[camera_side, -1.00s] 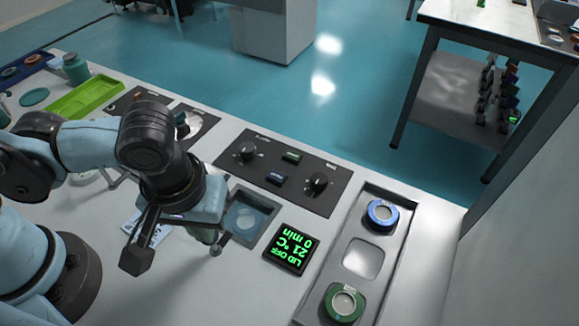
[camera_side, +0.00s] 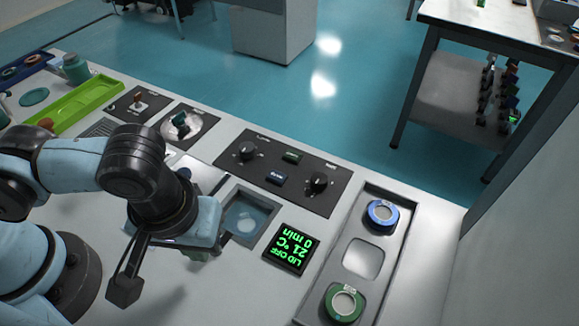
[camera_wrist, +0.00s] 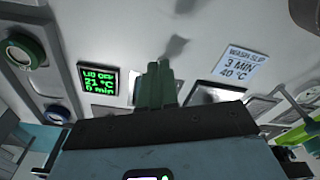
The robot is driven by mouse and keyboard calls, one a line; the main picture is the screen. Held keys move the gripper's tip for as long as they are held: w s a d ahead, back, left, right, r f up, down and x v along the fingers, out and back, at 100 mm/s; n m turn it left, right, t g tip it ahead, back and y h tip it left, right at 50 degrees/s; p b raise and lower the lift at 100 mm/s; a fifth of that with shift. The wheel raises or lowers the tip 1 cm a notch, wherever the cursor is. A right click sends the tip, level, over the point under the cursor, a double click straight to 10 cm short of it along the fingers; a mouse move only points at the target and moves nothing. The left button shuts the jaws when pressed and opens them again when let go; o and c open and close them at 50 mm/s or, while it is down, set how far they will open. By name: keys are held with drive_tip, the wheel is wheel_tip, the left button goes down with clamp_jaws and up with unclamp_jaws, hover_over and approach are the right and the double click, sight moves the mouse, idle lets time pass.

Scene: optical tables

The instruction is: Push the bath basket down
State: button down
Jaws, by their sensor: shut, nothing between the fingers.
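The bath (camera_side: 234,229) is a square recessed well in the bench in the side view. A pale round shape shows inside it; I cannot clearly make out the basket's rim or handle. My gripper (camera_wrist: 157,66) shows in the wrist view with its green fingers together and nothing between them. In the side view its fingers are mostly hidden under my wrist, just left of and nearer than the bath. The bath display (camera_side: 291,249) reads lid off, 21 °C, 0 min, and also shows in the wrist view (camera_wrist: 98,80). My gripper hides most of the bath in the wrist view.
A knob panel (camera_side: 283,168) lies behind the bath. A recessed tray (camera_side: 398,250) at right holds a blue-ringed jar (camera_side: 382,214) and a green-ringed jar (camera_side: 343,302). A wash slip (camera_wrist: 240,64) reads 3 min, 40 °C. A green tray (camera_side: 85,103) is at far left.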

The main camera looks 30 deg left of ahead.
wheel_tip(320, 180, up, 12)
drive_tip(key=s, duration=0.1)
drive_tip(key=shift+d, duration=0.25)
idle(0.4)
